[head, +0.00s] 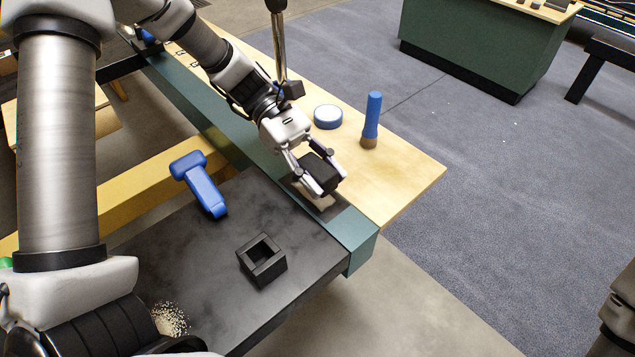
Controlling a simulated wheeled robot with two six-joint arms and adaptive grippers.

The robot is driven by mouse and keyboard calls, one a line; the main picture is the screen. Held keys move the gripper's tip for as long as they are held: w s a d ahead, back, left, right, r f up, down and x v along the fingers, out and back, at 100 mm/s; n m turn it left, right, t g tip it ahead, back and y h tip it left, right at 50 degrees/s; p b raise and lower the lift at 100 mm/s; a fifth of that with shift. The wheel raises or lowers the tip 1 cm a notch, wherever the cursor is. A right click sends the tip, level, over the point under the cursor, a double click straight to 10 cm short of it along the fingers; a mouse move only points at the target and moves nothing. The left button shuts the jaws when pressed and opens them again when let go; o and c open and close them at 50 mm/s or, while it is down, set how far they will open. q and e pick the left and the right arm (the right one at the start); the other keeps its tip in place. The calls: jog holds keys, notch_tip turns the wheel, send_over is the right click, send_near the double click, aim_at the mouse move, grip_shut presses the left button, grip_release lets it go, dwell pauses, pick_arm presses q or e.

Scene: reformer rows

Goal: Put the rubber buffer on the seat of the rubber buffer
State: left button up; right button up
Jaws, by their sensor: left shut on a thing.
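The rubber buffer (321,173) is a black block. My left gripper (328,181) is shut on it, with one finger on each side, above the end of the green beam near the black table's far right corner. A black square holder with an open middle (262,260), which looks like the seat, stands on the black table, nearer and to the left of the gripper. The buffer is apart from this holder. A pale patch (318,201) shows just under the gripper, partly hidden by it. My right gripper is not in view.
A blue T-shaped tool (201,184) lies on the black table (190,260) left of the holder. A blue-handled brush (371,120) and a round blue-and-white tin (328,117) stand on the wooden board (415,175). The green beam (350,230) edges the black table. Pale grains (171,319) lie at lower left.

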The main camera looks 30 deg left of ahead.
pick_arm(q)
jog(key=shift+w+a+f, duration=0.1)
jog(key=shift+w+a, duration=0.05)
jog(key=shift+a, duration=0.3)
notch_tip(320, 180, down, 3)
jog(key=shift+f+b, duration=0.2)
jog(key=shift+b, duration=0.3)
jog(key=shift+w, duration=0.1)
jog(key=shift+f, duration=0.1)
jog(key=o, duration=1.2)
